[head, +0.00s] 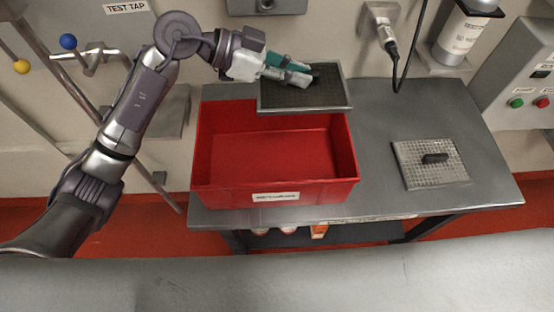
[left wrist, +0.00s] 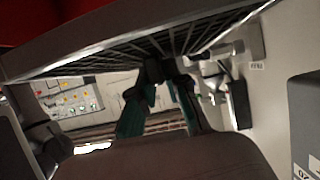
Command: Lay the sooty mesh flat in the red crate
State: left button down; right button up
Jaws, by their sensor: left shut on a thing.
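The sooty mesh (head: 328,96), a dark square grid in a pale metal frame, is held up over the back right part of the red crate (head: 274,187). My left gripper (head: 311,76), with teal fingers, is shut on its dark handle. In the left wrist view the mesh (left wrist: 130,48) spans the top, and the gripper (left wrist: 160,78) grips the handle. The crate stands on the grey table, and its visible floor is bare and red. The mesh hides the crate's back right rim. My right gripper is in neither view.
A cleaner, light mesh (head: 431,164) with a black handle lies on the grey table (head: 385,110) right of the crate. A plug and cable (head: 388,38), a canister (head: 462,35) and a button box (head: 530,85) are behind. The table's front right is clear.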

pick_arm(q)
jog(key=s+a+f+p, duration=0.2)
jog(key=s+a+f, duration=0.5)
jog(key=f, duration=0.3)
jog(key=shift+a+f, duration=0.25)
jog(key=shift+a, duration=0.55)
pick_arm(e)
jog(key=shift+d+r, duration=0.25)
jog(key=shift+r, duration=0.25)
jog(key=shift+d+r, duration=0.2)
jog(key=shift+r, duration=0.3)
